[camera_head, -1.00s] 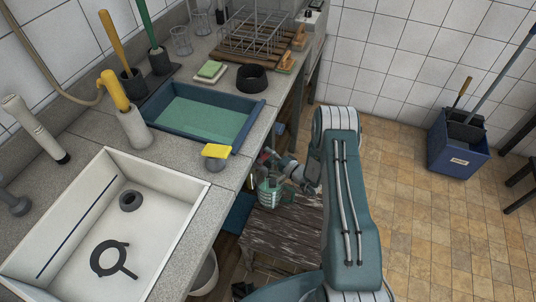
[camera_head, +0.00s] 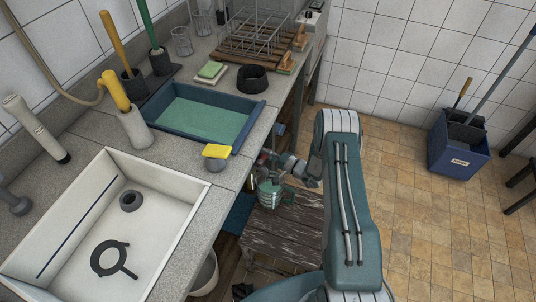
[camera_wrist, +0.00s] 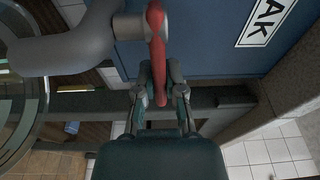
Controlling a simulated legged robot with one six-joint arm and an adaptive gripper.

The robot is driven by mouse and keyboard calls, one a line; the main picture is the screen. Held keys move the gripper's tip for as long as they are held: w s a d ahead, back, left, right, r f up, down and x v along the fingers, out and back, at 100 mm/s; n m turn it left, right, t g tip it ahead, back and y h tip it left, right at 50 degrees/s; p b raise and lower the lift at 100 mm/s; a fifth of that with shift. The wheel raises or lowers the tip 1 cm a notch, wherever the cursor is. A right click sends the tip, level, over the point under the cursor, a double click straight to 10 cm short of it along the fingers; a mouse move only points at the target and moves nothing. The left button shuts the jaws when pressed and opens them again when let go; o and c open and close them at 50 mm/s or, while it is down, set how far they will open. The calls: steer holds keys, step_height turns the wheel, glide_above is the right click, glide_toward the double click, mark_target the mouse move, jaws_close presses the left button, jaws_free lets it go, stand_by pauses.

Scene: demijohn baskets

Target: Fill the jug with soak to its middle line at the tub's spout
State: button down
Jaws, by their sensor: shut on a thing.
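The jug (camera_head: 270,192) is clear with green markings and stands on the dark wooden stool (camera_head: 285,235) beside the counter. Its round rim (camera_wrist: 40,105) shows at the left of the wrist view, under the grey spout (camera_wrist: 60,55). The spout comes from a blue wall (camera_wrist: 200,45) with a label ending "AK". My gripper (camera_wrist: 160,90) is shut on the red tap lever (camera_wrist: 157,45). In the head view my gripper (camera_head: 283,165) is just behind the jug. The liquid level and the jug's middle line are too small to read.
A blue basin (camera_head: 250,115) of green liquid sits on the counter, with a yellow sponge (camera_head: 216,151) at its near corner. A white sink (camera_head: 165,205) is at the left. A blue mop bucket (camera_head: 455,150) stands on the open tiled floor at the right.

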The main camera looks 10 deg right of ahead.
steer(key=shift+w+a+f+n+g+y, duration=0.1)
steer(key=shift+a+n+g+y, duration=0.1)
steer(key=shift+n+g+y, duration=0.5)
steer(key=shift+w+a+f+n+g+y, duration=0.15)
steer(key=shift+n+g+y, duration=0.3)
steer(key=shift+g, duration=0.35)
steer(key=c, duration=0.7)
jaws_free()
steer(key=shift+r, duration=0.15)
steer(key=shift+d, duration=0.15)
steer(key=v, duration=1.1)
steer(key=shift+s+d, duration=0.25)
steer(key=shift+d, duration=0.1)
